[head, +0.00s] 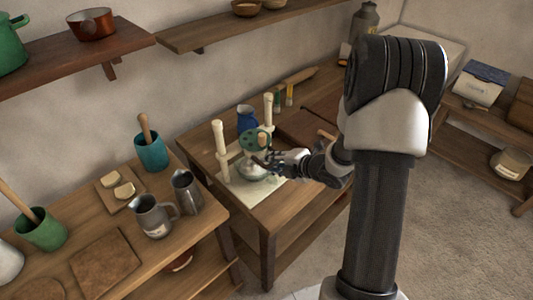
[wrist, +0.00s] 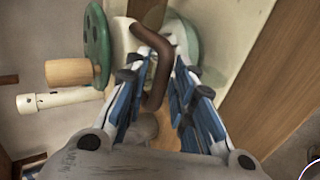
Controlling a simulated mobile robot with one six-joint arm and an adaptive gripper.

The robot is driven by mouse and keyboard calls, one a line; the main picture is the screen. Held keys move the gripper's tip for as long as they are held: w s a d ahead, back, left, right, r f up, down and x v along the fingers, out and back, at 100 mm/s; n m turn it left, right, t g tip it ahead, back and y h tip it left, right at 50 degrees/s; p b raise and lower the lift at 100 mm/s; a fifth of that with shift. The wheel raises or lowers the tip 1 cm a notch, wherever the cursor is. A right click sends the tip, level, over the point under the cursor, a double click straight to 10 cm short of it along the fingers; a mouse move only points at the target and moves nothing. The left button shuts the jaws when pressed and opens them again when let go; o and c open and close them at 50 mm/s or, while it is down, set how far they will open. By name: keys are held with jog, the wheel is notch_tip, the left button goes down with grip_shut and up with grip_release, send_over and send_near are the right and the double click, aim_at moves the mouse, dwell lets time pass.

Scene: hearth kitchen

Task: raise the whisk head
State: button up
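The whisk stand has two cream posts (head: 222,150) on a pale base (head: 250,192), with a green wheel (head: 254,140) between them and a bowl (head: 252,172) below. The wrist view shows the green wheel (wrist: 97,45) with its wooden knob (wrist: 70,72) at upper left. A bent brown handle (wrist: 158,62) reaches down between the fingers of my gripper (wrist: 165,85). The fingers are apart, with a gap visible to the right of the handle. In the head view my gripper (head: 272,161) is at the stand's right side, close to the wheel. The whisk itself is hidden.
A blue jug (head: 246,117) stands behind the stand. The left table holds two metal jugs (head: 152,216), a teal crock (head: 150,151) and a board with butter (head: 120,190). Wall shelves (head: 70,55) hang above. A brown board (head: 308,129) lies right of the stand.

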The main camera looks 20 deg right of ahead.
grip_shut()
jog(key=shift+r+p, duration=2.85)
jog(key=shift+r, duration=1.1)
jog(key=shift+o, duration=2.1)
grip_release()
jog(key=shift+s, duration=0.1)
jog(key=p+v, duration=0.2)
jog(key=v, duration=0.5)
